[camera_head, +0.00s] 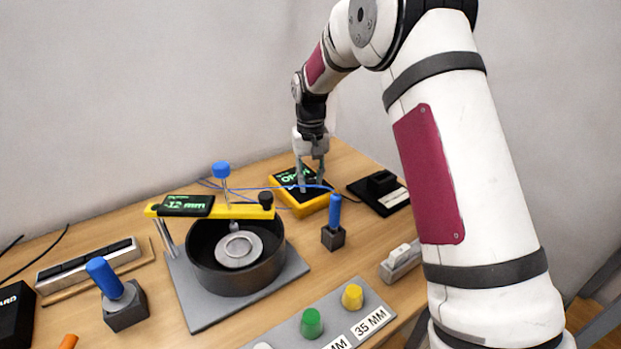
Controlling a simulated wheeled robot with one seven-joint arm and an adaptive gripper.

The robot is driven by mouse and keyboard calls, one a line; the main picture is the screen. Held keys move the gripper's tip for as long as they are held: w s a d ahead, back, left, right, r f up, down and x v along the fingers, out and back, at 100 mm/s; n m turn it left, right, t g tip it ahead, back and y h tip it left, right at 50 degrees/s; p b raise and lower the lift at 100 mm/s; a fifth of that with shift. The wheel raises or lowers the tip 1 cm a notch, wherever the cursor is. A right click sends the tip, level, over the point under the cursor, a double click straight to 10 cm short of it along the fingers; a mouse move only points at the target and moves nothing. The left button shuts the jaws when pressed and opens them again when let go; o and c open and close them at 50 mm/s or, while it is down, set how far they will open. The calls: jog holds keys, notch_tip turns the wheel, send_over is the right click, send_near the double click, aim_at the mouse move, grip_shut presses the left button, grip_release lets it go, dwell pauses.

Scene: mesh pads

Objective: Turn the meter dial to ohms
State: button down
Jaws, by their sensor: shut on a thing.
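The meter (310,207) is a yellow-edged box with a dark face, lying on the wooden table below my arm. Its screen (290,175) shows green text, partly hidden by my gripper and too small to read surely. My gripper (312,187) points down onto the meter's face, with its fingers close around the spot where the dial sits. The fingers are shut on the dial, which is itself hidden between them. I cannot tell where the dial points.
Blue leads (262,187) run across the meter. A round black pan (235,275) under a yellow bridge gauge (235,210) stands left. A blue-handled probe (334,225) stands in a block in front. A black device (380,190) lies right. A strip with coloured knobs (335,318) lies in front.

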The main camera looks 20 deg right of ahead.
aim_at(311, 181)
jog(key=c, duration=1.2)
grip_release()
jog(key=shift+c, duration=0.2)
notch_tip(311, 181, up, 12)
